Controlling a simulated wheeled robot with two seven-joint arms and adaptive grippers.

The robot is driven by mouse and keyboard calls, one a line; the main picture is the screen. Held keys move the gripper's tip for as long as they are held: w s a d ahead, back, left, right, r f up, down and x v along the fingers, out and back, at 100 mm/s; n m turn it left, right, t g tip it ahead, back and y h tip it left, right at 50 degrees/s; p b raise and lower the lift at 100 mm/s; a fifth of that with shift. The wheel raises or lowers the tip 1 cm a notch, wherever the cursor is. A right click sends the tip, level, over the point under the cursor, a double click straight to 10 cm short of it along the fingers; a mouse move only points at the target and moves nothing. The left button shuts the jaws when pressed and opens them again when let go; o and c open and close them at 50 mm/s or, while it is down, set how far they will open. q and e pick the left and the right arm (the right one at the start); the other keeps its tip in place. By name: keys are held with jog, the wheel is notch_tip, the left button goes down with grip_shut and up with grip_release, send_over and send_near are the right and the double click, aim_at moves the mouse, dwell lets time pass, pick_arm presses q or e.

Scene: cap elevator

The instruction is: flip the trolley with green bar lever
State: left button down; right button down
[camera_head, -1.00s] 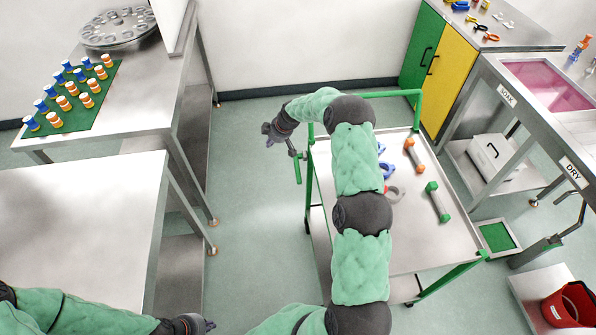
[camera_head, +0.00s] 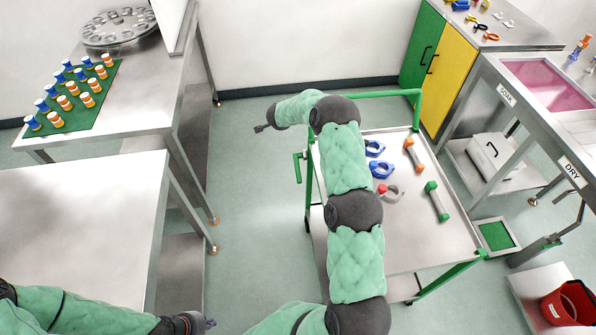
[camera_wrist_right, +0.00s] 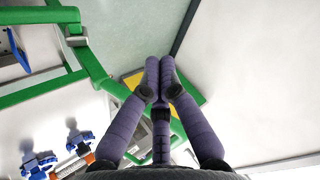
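The trolley (camera_head: 425,247) is a grey steel cart with green frame bars, upright on the floor right of centre. Its green bar lever (camera_head: 298,170) hangs at the trolley's left side. My right arm reaches across the trolley. My right gripper (camera_head: 262,128) is beyond and left of the lever, apart from it and empty. In the right wrist view its purple fingers (camera_wrist_right: 160,72) are together at the tips, with the trolley's green frame (camera_wrist_right: 92,68) to their left. My left gripper (camera_head: 208,323) is low at the bottom left, its fingers too small to read.
The trolley carries blue clamps (camera_head: 381,169), an orange-ended bar (camera_head: 413,154) and a green-ended bar (camera_head: 437,201). A steel table (camera_head: 85,225) stands left. A green and yellow cabinet (camera_head: 448,75) stands behind right. Floor is clear left of the trolley.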

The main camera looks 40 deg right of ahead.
jog(key=s+a+f+m+g, duration=0.2)
jog(key=s+m+g, duration=0.1)
jog(key=s, duration=0.3)
jog(key=s+a+f+m+g+y, duration=0.1)
jog(key=s+a+f+m+g, duration=0.2)
jog(key=s+m, duration=0.2)
jog(key=shift+s+a+m+g+y, duration=0.2)
jog(key=shift+s+m+g+y, duration=0.1)
jog(key=shift+s+m+g, duration=0.15)
jog(key=shift+s, duration=0.1)
jog(key=b, duration=0.3)
send_near(300, 175)
jog(key=x, duration=0.5)
jog(key=shift+s+d+f, duration=0.15)
jog(key=shift+s+d, duration=0.05)
jog(key=shift+w+d+f, duration=0.15)
jog(key=shift+w+f, duration=0.05)
jog(key=shift+f, duration=0.4)
